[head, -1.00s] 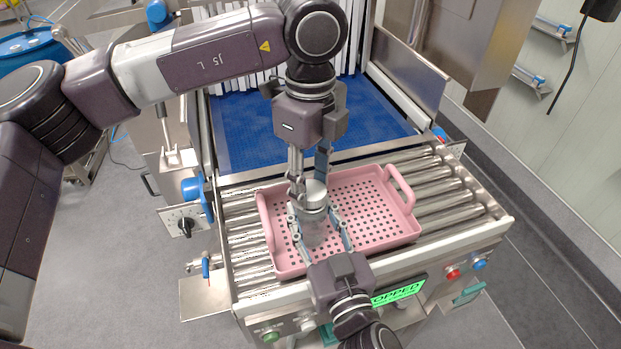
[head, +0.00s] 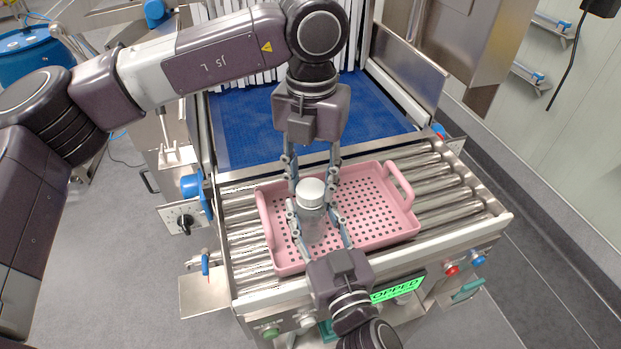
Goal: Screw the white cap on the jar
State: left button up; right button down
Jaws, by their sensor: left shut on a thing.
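The clear jar (head: 311,228) stands upright over the pink tray. The white cap (head: 311,190) sits on top of the jar's mouth; how far it is threaded cannot be seen. My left gripper (head: 312,184) comes down from above, with one finger on the left and one on the right of the cap, shut on it. My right gripper (head: 312,212) reaches in from the front, its fingers on either side of the jar, shut on its body.
The pink perforated tray (head: 380,238) with raised handles rests on the metal rollers (head: 455,203). The blue conveyor belt (head: 245,135) and white strip curtain lie behind.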

pick_arm(q)
jog(key=m, duration=0.9)
jog(key=shift+m, duration=0.3)
jog(key=m, duration=0.3)
jog(key=shift+m, duration=0.4)
jog(key=m, duration=0.5)
jog(key=shift+s+m, duration=0.1)
jog(key=shift+m, duration=0.2)
jog(key=m, duration=0.5)
jog(key=shift+m, duration=0.4)
jog(key=m, duration=0.5)
jog(key=shift+s, duration=0.1)
jog(key=m, duration=0.4)
jog(key=shift+a, duration=0.1)
jog(key=m, duration=0.5)
jog(key=o, duration=0.9)
jog(key=shift+c, duration=0.2)
